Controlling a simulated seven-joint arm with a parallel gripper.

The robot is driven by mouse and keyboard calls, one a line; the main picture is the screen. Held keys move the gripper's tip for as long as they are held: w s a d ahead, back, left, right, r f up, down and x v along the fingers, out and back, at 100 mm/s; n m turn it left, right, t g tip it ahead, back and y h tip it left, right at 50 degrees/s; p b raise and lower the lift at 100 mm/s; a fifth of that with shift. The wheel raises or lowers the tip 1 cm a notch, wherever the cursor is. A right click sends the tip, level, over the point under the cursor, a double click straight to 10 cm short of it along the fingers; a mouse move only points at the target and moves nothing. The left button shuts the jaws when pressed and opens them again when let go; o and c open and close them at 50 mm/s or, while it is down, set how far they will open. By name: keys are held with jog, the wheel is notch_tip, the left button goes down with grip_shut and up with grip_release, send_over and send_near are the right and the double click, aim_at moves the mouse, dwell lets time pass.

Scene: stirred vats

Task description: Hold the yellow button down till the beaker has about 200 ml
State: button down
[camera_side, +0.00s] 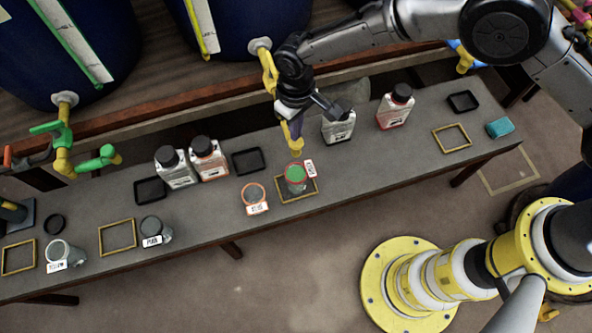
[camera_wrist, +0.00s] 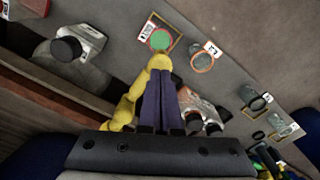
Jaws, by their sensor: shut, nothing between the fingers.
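A yellow tap (camera_side: 268,72) comes off the vat with the yellow strip, and it also shows in the wrist view (camera_wrist: 126,108). My gripper (camera_side: 296,143) is shut and empty, pointing down beside the tap. In the wrist view its purple fingers (camera_wrist: 163,78) reach to a rounded yellow end (camera_wrist: 160,62). I cannot tell the yellow button apart from the other yellow parts, nor whether the fingers press it. A beaker (camera_side: 296,186) with a green top surface stands in a yellow square outline below the gripper; it also shows in the wrist view (camera_wrist: 160,40). Its level marks are too small to read.
An orange-rimmed, labelled beaker (camera_side: 254,194) stands just left. Several capped bottles, such as the red-labelled one (camera_side: 395,108), stand along the bench (camera_side: 350,165). A green tap (camera_side: 62,150) hangs at left. A teal block (camera_side: 500,127) lies near the right end.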

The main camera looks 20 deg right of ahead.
jog(key=shift+f, duration=1.35)
dwell(0.3)
notch_tip(320, 180, up, 8)
jog(key=shift+r, duration=0.1)
dwell(1.4)
